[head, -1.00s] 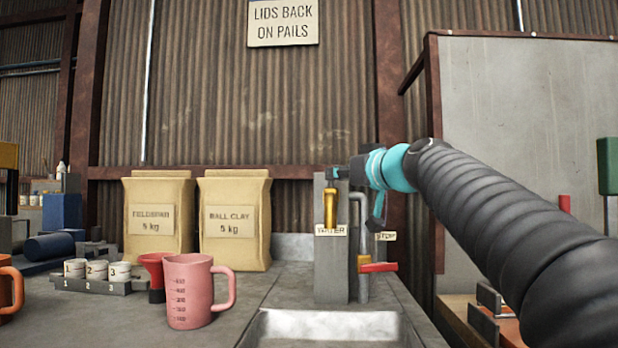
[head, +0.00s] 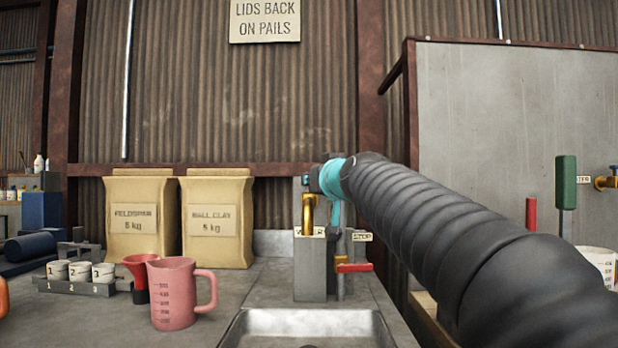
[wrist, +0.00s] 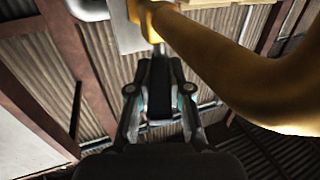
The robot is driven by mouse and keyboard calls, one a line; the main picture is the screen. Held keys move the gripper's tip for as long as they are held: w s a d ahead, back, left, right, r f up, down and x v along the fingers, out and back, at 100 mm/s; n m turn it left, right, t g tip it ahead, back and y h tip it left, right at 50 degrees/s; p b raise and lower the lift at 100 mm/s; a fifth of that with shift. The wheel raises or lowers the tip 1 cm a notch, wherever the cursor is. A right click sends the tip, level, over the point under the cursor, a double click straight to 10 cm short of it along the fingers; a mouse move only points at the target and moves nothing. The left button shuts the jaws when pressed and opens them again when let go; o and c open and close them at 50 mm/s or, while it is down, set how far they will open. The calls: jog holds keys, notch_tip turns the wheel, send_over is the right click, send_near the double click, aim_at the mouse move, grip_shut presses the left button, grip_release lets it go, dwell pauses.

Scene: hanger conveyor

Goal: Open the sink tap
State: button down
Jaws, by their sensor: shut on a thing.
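The tap stands behind the sink in the head view, a grey upright block (head: 310,270) with a brass lever (head: 308,213) on its upper front and a partly hidden label. A red handle (head: 354,267) sticks out to the right below a STOP tag (head: 362,237). My gripper (head: 334,222) points down at the block's upper right, close beside the brass lever. In the wrist view my gripper (wrist: 158,62) has its fingers closed at the brass part (wrist: 235,62), which sweeps large across the right. The exact contact is hard to see.
The steel sink basin (head: 308,330) is in front of the tap. A pink jug (head: 172,300), a red funnel (head: 138,272) and numbered cups (head: 80,270) stand at the left. A grey panel (head: 510,140) is at the right.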

jog(key=c, duration=1.1)
grip_release()
jog(key=v, duration=1.2)
